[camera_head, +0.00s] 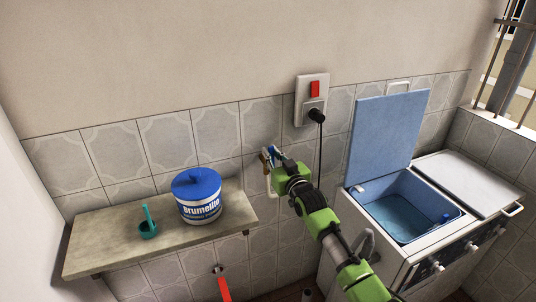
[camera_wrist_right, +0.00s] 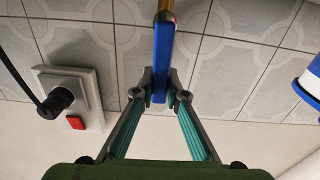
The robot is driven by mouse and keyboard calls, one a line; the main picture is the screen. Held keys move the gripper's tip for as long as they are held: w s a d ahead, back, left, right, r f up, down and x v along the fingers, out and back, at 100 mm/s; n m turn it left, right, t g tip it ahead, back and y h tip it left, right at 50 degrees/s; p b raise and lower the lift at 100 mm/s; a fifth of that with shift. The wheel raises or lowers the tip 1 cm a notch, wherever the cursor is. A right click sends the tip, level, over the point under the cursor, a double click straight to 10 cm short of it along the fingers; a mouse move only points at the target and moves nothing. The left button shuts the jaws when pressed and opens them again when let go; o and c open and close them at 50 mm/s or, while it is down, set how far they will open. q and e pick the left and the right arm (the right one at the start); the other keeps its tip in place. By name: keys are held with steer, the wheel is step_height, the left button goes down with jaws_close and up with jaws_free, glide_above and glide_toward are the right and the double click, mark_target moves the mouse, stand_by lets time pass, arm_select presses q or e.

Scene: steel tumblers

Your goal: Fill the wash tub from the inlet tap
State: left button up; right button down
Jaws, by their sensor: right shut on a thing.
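The inlet tap (camera_head: 265,160) is a brass tap on the tiled wall, right of the shelf, partly hidden by my gripper. Its blue lever (camera_wrist_right: 161,55) shows in the right wrist view, with brass (camera_wrist_right: 166,7) at its far end. My right gripper (camera_head: 273,156) is shut on the blue lever; both fingertips (camera_wrist_right: 160,84) press its sides. The wash tub (camera_head: 372,193) stands open at the right, its blue lid (camera_head: 388,130) upright behind. A lighter blue area shows in the tub's bottom; I cannot tell how deep any water is. My left gripper is not in view.
A shelf (camera_head: 110,230) holds a blue-lidded bucket (camera_head: 199,208) and a teal scoop (camera_head: 148,228). A wall socket (camera_head: 312,85) with black plug and cord is above the tap's right. A red handle (camera_head: 224,288) is below the shelf. A closed white lid (camera_head: 468,182) is beside the tub.

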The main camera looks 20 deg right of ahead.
steer(key=shift+d+f+m, duration=0.15)
steer(key=shift+m, duration=0.15)
steer(key=c, duration=2)
jaws_free()
steer(key=s, duration=1.2)
steer(key=shift+d, duration=0.25)
